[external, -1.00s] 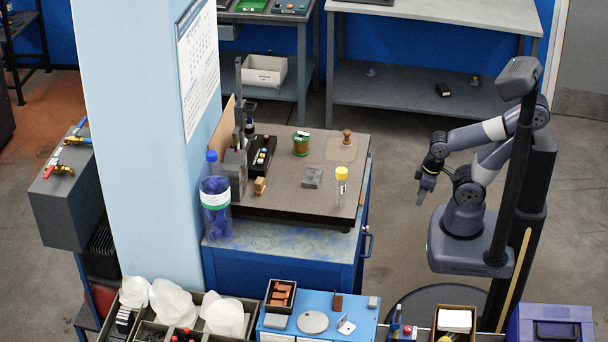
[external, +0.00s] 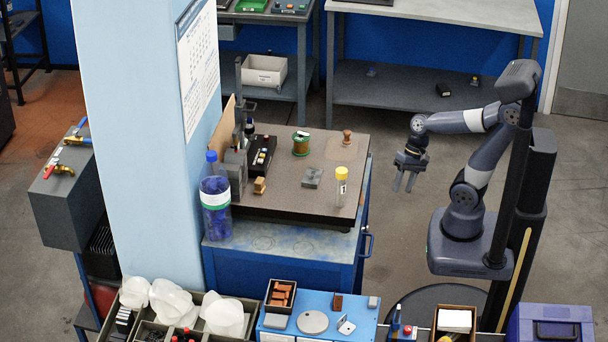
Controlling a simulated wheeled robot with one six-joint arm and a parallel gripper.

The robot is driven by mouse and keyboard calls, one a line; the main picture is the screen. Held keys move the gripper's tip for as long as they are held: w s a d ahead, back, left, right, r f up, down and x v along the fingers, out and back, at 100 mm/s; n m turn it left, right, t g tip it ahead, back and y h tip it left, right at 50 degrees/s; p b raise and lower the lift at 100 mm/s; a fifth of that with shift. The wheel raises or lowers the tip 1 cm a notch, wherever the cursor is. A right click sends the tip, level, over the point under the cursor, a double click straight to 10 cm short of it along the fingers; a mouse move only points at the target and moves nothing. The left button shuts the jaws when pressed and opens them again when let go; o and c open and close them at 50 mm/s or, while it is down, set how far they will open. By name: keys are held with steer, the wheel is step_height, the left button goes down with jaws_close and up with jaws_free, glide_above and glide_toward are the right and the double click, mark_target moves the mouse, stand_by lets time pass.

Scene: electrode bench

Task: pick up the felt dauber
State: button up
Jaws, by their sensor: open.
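A small brown piece with a rounded knob (external: 347,136) stands upright on a tan patch at the back right of the bench top. It looks most like the felt dauber, but it is too small to be sure. My gripper (external: 404,184) is open and empty, with its two fingers pointing down. It hangs in the air to the right of the bench in the picture, apart from everything on it.
The bench top (external: 285,200) also holds a yellow-capped clear tube (external: 341,188), a grey block (external: 312,178), a green-and-brown spool (external: 300,145), a small tan block (external: 259,186) and a black box (external: 262,155). A blue-capped bottle (external: 215,195) stands at the front left.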

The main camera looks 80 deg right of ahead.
steer(key=w+d+r+m+t+y, duration=0.3)
steer(key=w+d+r+m+t, duration=0.15)
steer(key=w+r+m, duration=0.35)
steer(key=m+t+y+p, duration=0.1)
steer(key=m+t+y, duration=0.1)
steer(key=m, duration=0.6)
glide_toward(343, 147)
steer(key=shift+s+r, duration=0.25)
steer(key=shift+r, duration=0.35)
steer(key=shift+s+r, duration=0.3)
steer(key=shift+r, duration=0.25)
steer(key=shift+w+d+y, duration=0.15)
steer(key=shift+y, duration=0.15)
steer(key=x, duration=0.5)
steer(key=shift+w+a+f, duration=0.1)
steer(key=shift+w+a, duration=0.1)
steer(key=shift+w+d+p+x, duration=0.1)
steer(key=shift+p+x, duration=0.1)
steer(key=shift+x, duration=0.65)
steer(key=shift+w+d+p+x, duration=0.1)
steer(key=shift+p+x, duration=0.05)
steer(key=shift+x, duration=0.7)
steer(key=shift+w+d+p+x, duration=0.1)
steer(key=shift+w+p+x, duration=0.1)
steer(key=shift+x, duration=0.65)
steer(key=shift+s, duration=0.1)
steer(key=shift+c, duration=0.5)
jaws_close()
